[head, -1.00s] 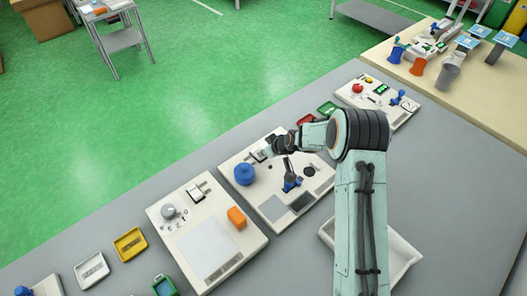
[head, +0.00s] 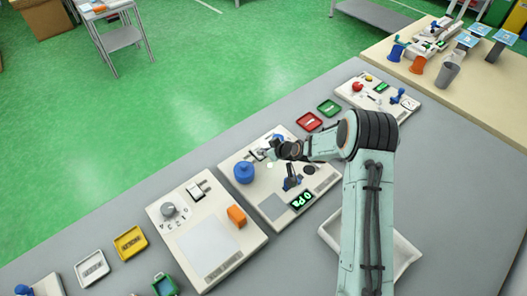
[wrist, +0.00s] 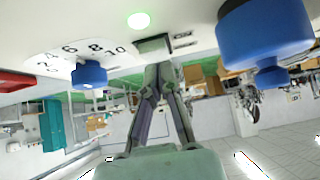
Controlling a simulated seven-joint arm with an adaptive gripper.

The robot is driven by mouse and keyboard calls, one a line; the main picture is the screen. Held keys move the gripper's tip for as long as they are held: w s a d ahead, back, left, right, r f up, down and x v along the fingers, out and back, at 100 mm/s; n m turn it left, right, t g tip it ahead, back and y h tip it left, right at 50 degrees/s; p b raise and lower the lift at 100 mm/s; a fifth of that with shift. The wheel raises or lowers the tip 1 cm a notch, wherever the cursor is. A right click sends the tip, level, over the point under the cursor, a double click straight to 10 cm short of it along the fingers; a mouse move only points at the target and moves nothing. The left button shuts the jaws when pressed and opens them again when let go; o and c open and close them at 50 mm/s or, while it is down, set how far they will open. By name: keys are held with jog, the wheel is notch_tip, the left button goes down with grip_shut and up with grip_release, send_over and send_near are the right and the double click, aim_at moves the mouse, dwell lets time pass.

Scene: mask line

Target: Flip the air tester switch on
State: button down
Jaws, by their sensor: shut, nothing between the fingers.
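The air tester (head: 262,205) is the white panel in the middle of the grey table in the head view. Its display (head: 302,200) is lit green and reads 0 Pa. A round lamp (wrist: 138,20) glows pale green in the wrist view. The switch (wrist: 152,44) is a grey block beside that lamp, right at my fingertips. My gripper (head: 270,153) is shut and empty over the far side of the panel; its fingers also show in the wrist view (wrist: 158,72). The fingertips appear to touch the switch or sit just beside it.
A blue round part (head: 244,173) stands on the tester, left of my gripper; a large blue part (wrist: 265,35) is close by in the wrist view. A dial (wrist: 75,50) has a blue knob. Another white panel (head: 208,235) stands left, and red (head: 309,122) and green (head: 328,108) trays lie beyond.

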aim_at(265, 161)
jog(key=shift+r, duration=0.45)
jog(key=shift+r, duration=0.2)
jog(key=r, duration=0.4)
jog(key=shift+s+d, duration=0.2)
jog(key=shift+d, duration=0.05)
jog(key=s+f+v, duration=0.1)
jog(key=v, duration=0.8)
jog(key=shift+d+r, duration=0.15)
jog(key=shift+d, duration=0.35)
jog(key=shift+s, duration=0.1)
